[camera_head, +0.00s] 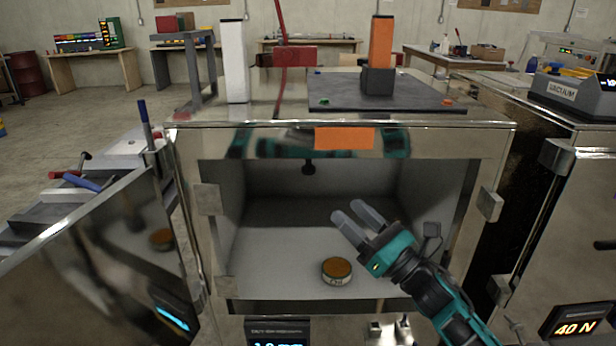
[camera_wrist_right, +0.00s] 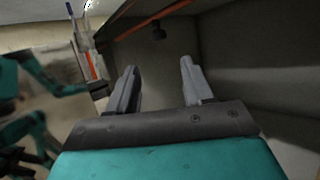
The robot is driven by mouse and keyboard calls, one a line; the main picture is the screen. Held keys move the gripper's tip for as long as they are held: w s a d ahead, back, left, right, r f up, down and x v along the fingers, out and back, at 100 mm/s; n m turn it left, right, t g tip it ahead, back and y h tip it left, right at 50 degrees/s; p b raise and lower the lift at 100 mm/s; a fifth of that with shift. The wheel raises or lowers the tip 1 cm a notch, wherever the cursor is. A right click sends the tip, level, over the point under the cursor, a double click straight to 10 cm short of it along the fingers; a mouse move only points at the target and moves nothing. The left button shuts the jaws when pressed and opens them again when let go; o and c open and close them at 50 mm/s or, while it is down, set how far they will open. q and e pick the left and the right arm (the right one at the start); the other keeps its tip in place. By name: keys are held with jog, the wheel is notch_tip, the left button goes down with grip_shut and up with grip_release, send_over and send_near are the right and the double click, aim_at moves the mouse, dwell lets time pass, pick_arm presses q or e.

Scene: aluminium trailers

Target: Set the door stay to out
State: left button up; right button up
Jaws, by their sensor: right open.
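A metal cabinet (camera_head: 240,136) stands in front of me with its shiny door (camera_head: 95,270) swung open to the left. A blue-tipped upright rod (camera_head: 145,112) stands at the cabinet's left front edge. I cannot tell which part is the door stay. My right gripper (camera_head: 356,219) is open and empty, in front of the cabinet opening, its fingers pointing up and left. Both fingers (camera_wrist_right: 158,85) show apart in the wrist view.
A round tin (camera_head: 337,271) with an orange-brown top sits on the cabinet floor, left of my right gripper. A dark plate (camera_head: 420,95) with an orange block (camera_head: 381,42), and a white block (camera_head: 234,62), stand on top. Another cabinet (camera_head: 570,220) is at the right.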

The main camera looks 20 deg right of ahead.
aim_at(309, 171)
jog(key=shift+n, duration=0.4)
jog(key=p+x, duration=0.1)
jog(key=x, duration=1.2)
jog(key=shift+r, duration=0.2)
jog(key=shift+s, duration=0.1)
grip_shut()
